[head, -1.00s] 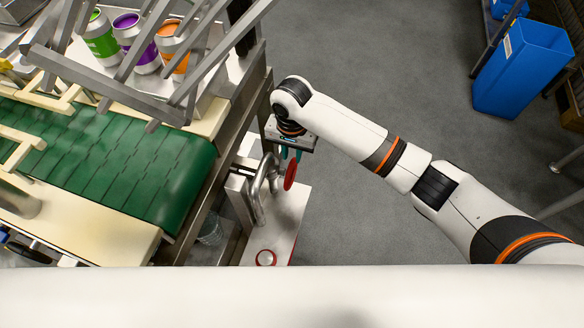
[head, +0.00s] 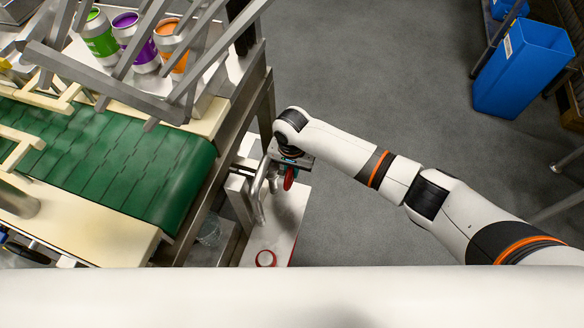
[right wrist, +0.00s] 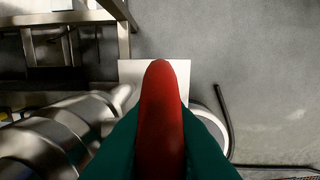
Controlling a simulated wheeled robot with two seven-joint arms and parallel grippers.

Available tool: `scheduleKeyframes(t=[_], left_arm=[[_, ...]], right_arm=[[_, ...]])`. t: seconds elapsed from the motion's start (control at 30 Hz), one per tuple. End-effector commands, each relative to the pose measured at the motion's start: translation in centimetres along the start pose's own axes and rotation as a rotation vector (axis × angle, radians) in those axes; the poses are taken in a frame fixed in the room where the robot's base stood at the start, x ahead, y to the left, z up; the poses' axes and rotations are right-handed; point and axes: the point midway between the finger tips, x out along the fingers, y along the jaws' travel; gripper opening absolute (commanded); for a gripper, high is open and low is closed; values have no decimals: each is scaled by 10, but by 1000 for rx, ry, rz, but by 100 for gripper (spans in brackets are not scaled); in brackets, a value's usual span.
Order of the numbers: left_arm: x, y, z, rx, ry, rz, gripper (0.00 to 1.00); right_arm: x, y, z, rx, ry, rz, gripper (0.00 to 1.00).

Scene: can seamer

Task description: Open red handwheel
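The red handwheel (head: 290,178) stands on edge beside a bent metal pipe (head: 257,190), at the right of the conveyor in the head view. My right gripper (head: 291,166) is at the top of the handwheel, pointing down. In the right wrist view the handwheel (right wrist: 160,120) is seen edge-on between two green fingers (right wrist: 160,140). The fingers border it on both sides with no clear gap; whether they grip it is not clear. The arm hides part of the wheel in the head view. My left gripper is not in view.
A green conveyor belt (head: 120,165) lies at the left, with a metal frame (head: 95,75) and several cans (head: 136,42) behind it. A red ring (head: 266,258) sits on the pale plate (head: 285,225) below the pipe. A blue bin (head: 522,70) stands far right. Grey floor between is open.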

Motion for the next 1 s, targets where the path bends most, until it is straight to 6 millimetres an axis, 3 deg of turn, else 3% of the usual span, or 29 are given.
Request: scheduleKeyframes(t=[0.17,0.4,0.6,1.0], left_arm=[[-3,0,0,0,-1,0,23],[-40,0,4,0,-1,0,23],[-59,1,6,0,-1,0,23],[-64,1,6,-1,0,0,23]], right_arm=[[-1,0,0,0,-6,0,0],[-8,-1,-4,2,-135,-3,0],[-5,-1,-6,2,-286,-2,0],[-2,-1,-5,0,-413,-3,0]])
